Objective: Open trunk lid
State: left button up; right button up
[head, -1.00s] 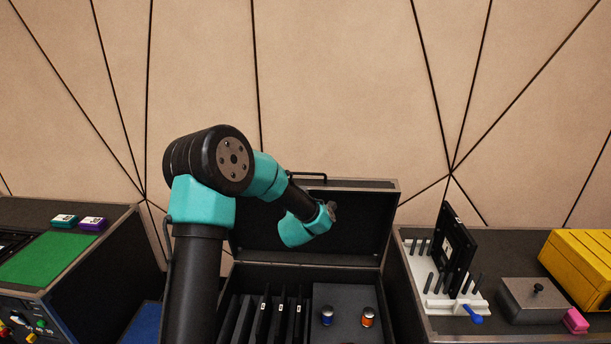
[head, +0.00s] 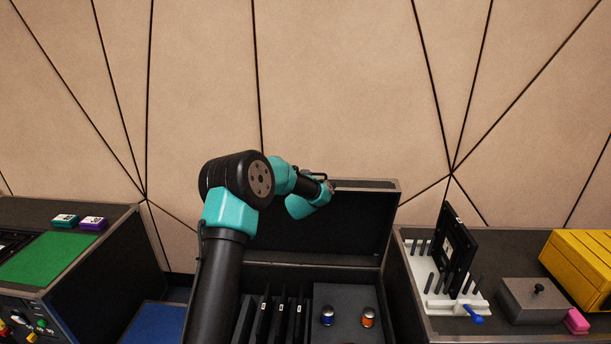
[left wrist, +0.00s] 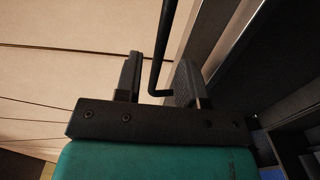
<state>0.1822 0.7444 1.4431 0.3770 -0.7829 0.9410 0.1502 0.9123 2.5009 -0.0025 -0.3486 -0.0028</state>
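The trunk (head: 318,276) is a dark case with a light-edged rim, and its lid (head: 355,222) stands raised, about upright, at the back. A thin black handle (left wrist: 166,45) on the lid's edge shows in the left wrist view. My left gripper (left wrist: 158,82) is open, with the handle's bar between its two fingers; a gap shows on the left side of the bar. In the head view my left arm hides much of the lid's left part and most of the handle, and the fingers are hard to make out. My right gripper is in no view.
Inside the trunk are several upright dark plates (head: 282,318) and blue (head: 327,316) and orange (head: 368,318) capped cylinders. A bench on the right holds a white pegged rack (head: 440,303), a grey box (head: 535,302) and a yellow case (head: 585,262). A green panel (head: 48,257) lies left.

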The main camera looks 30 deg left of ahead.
pick_arm(q)
jog(key=shift+x, duration=2.05)
grip_shut()
